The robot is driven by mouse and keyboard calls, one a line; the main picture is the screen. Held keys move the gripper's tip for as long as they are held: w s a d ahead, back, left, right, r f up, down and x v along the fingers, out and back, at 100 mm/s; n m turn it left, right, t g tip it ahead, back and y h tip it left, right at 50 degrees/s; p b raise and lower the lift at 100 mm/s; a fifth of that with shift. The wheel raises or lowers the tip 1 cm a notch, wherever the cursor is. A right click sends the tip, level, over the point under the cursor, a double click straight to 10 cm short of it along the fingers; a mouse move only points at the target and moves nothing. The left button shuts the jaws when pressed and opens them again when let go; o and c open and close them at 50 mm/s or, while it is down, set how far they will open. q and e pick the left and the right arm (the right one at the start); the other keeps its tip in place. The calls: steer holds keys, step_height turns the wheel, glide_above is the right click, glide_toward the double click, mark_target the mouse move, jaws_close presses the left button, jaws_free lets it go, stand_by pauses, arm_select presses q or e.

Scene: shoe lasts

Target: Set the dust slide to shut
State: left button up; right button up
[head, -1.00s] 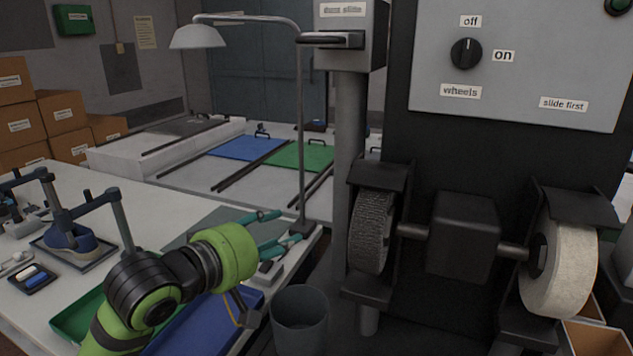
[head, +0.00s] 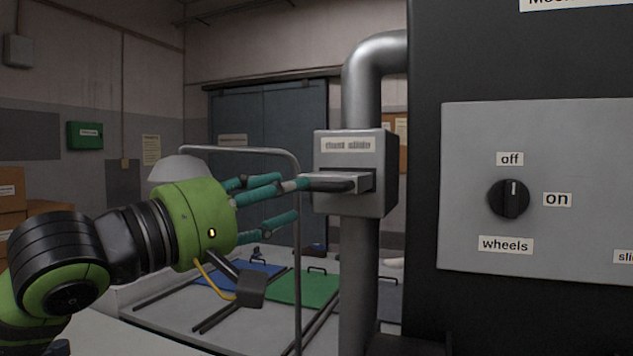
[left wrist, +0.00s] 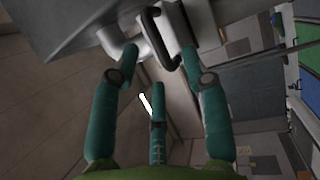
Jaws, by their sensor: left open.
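The dust slide box (head: 352,200) is a grey housing on a vertical metal pipe, with a label reading roughly "dust slide". Its slide plate (head: 363,180) sticks out of the slot toward the left and ends in a dark handle (head: 328,184). My left gripper (head: 298,189) is open, its teal fingers pointing right, with the upper fingertips at the handle's left end. In the left wrist view the dark handle (left wrist: 157,42) lies between and just ahead of the fingertips; I cannot tell whether they touch it. My right gripper is out of view.
A grey machine panel (head: 468,233) with a wheels knob (head: 510,198) stands right of the pipe. A lamp with a bent metal pole (head: 298,250) rises close beside my left gripper. Green (head: 306,288) and blue mats lie on the bench behind.

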mark_target(334, 174)
arm_select(q)
steer(key=p+x, duration=0.1)
steer(key=x, duration=0.1)
steer(key=p+x, duration=0.1)
steer(key=x, duration=0.1)
steer(key=p+x, duration=0.1)
steer(key=x, duration=0.1)
steer(key=shift+s+d+r, duration=0.25)
steer(key=shift+s+d, duration=0.05)
steer(key=shift+s, duration=0.05)
steer(key=shift+w, duration=0.1)
steer(key=c, duration=0.9)
jaws_close()
steer(key=shift+w+d, duration=0.1)
steer(key=w+p, duration=0.1)
steer(key=w, duration=0.1)
steer(key=w+d+p, duration=0.1)
steer(key=w, duration=0.1)
steer(key=w+d+p, duration=0.1)
steer(key=w+p, duration=0.1)
steer(key=shift+d+r, duration=0.2)
steer(key=shift+w+f, duration=0.1)
steer(key=shift+w, duration=0.15)
steer(key=shift+s, duration=0.1)
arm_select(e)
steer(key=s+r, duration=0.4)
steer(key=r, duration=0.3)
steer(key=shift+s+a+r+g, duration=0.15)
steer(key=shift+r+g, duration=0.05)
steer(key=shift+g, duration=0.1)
